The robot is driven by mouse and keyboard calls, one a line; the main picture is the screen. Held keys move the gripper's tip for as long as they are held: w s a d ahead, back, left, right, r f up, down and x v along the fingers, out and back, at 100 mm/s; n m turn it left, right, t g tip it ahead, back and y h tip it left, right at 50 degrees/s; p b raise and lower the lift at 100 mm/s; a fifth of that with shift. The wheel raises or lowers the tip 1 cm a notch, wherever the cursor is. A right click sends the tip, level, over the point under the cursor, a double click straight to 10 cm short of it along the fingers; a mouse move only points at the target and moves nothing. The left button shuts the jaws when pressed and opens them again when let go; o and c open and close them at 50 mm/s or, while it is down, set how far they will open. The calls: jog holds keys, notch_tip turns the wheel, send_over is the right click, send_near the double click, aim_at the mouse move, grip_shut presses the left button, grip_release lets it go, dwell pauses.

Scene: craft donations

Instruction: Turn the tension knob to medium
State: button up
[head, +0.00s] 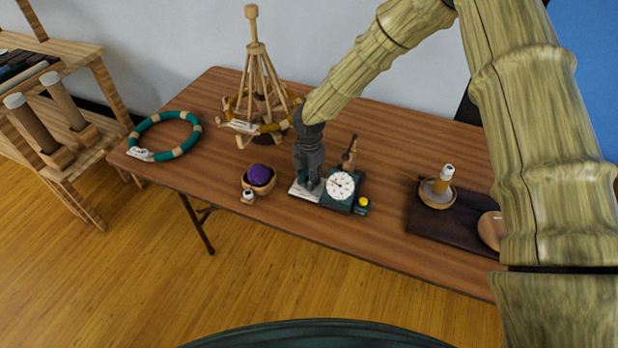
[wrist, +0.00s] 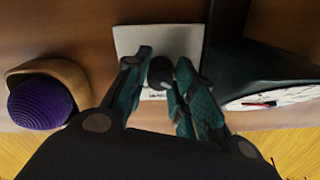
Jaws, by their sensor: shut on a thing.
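A dark green device with a round white dial (head: 341,185) stands on the wooden table, near its front edge. The dial also shows at the right of the wrist view (wrist: 275,98), with a red mark on it. A pale plate (head: 303,192) lies at the device's left side. A small dark round knob (wrist: 160,72) sits over this plate (wrist: 190,42). My gripper (wrist: 160,80) points down with its teal fingers on either side of the knob, closed on it. In the head view my gripper (head: 308,183) hides the knob. The knob's setting cannot be read.
A wooden bowl (head: 262,188) with a purple ball (head: 260,174) is close to the left of my gripper. A wooden yarn stand (head: 257,80) is behind. A teal ring (head: 185,146) lies far left. A dark mat (head: 452,232) with a jar lies right.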

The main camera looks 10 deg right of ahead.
jog(key=m, duration=0.5)
jog(key=shift+m, duration=0.3)
jog(key=m, duration=0.5)
jog(key=shift+m+b, duration=0.3)
jog(key=shift+m, duration=0.1)
jog(key=o, duration=1.1)
jog(key=shift+c, duration=0.2)
notch_tip(320, 180, up, 12)
dwell(0.3)
